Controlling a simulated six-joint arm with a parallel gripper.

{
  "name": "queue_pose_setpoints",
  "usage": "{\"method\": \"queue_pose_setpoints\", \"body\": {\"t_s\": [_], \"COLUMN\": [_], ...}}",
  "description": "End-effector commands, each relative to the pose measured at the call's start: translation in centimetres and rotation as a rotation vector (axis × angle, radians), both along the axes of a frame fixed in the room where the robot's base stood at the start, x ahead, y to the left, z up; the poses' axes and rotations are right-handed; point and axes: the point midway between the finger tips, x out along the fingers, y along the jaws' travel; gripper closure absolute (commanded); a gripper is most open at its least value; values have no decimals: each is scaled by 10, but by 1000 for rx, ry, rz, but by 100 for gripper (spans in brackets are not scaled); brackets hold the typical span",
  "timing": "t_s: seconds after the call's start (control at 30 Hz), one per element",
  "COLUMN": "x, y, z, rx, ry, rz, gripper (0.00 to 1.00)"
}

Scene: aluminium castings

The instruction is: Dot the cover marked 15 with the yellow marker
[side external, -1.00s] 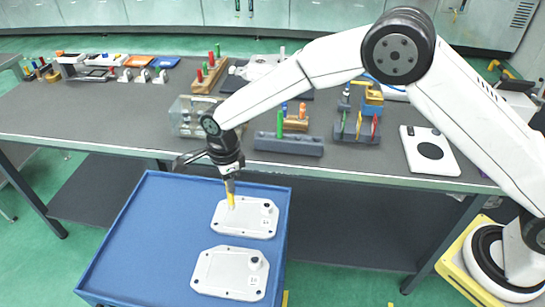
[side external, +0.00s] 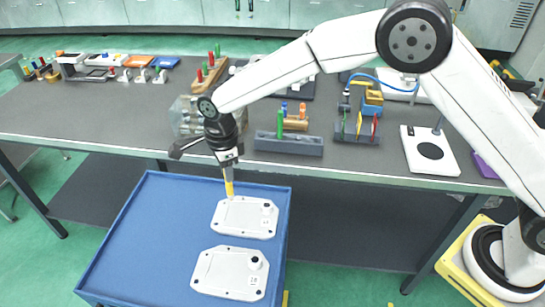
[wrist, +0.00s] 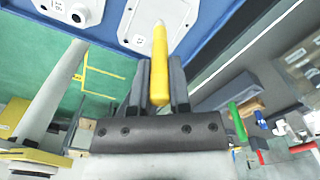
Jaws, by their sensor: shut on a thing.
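Two pale grey cast covers lie on the blue cart top, a far cover (side external: 244,218) and a near cover (side external: 228,273). Each has a round dark-centred boss and a small label whose number is too small to read. My gripper (side external: 227,170) is shut on the yellow marker (side external: 229,188), which points down at the upper left edge of the far cover. Whether its tip touches is hard to tell; it looks slightly above. In the wrist view, the marker (wrist: 160,65) stands between my fingers, with a cover (wrist: 183,17) behind its tip. I see no clear dot on either cover.
The blue cart (side external: 150,235) has free room left of the covers. Behind it, the grey workbench (side external: 100,125) holds a clear box (side external: 188,118), a grey block with a green peg (side external: 290,144) and a white plate with a black disc (side external: 429,151).

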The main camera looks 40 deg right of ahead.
Motion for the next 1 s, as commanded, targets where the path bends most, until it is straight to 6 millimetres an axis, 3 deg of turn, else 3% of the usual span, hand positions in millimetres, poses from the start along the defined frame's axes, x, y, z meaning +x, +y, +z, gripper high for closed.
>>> {"method": "queue_pose_setpoints", "body": {"t_s": [0.57,1.0], "x": [0,0], "y": [0,0], "z": [-6,-38], "rx": [-1,-2], "ry": [1,2], "rz": [0,0], "gripper": [100,100]}}
